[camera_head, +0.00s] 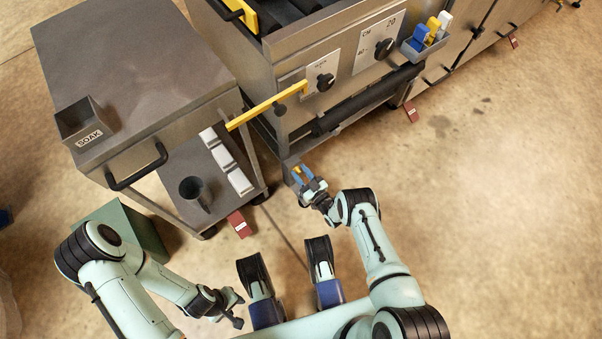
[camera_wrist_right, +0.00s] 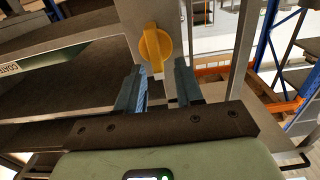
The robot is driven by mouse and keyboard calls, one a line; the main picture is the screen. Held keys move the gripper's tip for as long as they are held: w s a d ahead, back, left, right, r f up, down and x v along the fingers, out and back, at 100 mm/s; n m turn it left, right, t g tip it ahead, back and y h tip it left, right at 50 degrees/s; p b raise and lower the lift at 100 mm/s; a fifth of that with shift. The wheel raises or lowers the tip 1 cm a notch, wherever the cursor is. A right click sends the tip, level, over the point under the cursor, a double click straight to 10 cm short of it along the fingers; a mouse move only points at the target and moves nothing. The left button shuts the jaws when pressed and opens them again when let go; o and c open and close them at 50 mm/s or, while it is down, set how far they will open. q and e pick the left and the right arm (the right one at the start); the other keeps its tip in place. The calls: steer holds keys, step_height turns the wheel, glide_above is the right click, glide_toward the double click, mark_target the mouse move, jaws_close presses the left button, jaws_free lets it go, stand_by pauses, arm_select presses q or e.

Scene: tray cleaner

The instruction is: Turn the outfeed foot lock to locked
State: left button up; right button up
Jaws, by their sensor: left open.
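A yellow turn knob (camera_wrist_right: 155,46) is on a grey metal plate (camera_wrist_right: 139,14) in the right wrist view. Its grip bar stands about upright. No lock label is readable beside it. My right gripper (camera_wrist_right: 159,76) is open, its two blue-grey fingers apart, with the knob just ahead of the gap between the tips. I cannot tell whether they touch it. In the head view the right gripper (camera_head: 302,174) is at the low plate (camera_head: 291,172) by the machine's near corner, with a bit of yellow between its fingers. My left gripper (camera_head: 234,308) is open and empty over the floor.
A steel cart (camera_head: 135,75) with a SOAK bin (camera_head: 84,122) stands left. A yellow bar (camera_head: 266,106) spans toward the machine (camera_head: 283,78). Red pedals (camera_head: 239,223) (camera_head: 411,111) sit near the floor. Open floor lies at right.

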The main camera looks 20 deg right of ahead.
jaws_close()
steer(key=shift+d+m, duration=0.1)
steer(key=shift+m, duration=0.2)
steer(key=m, duration=0.2)
steer(key=d+m, duration=0.1)
steer(key=m, duration=0.2)
steer(key=shift+w+f, duration=0.2)
steer(key=m, duration=0.4)
steer(key=f+m, duration=0.1)
steer(key=m, duration=0.3)
steer(key=d+f+m, duration=0.1)
steer(key=m, duration=0.3)
steer(key=shift+w+f, duration=0.1)
steer(key=shift+w, duration=0.05)
steer(key=shift+m, duration=0.3)
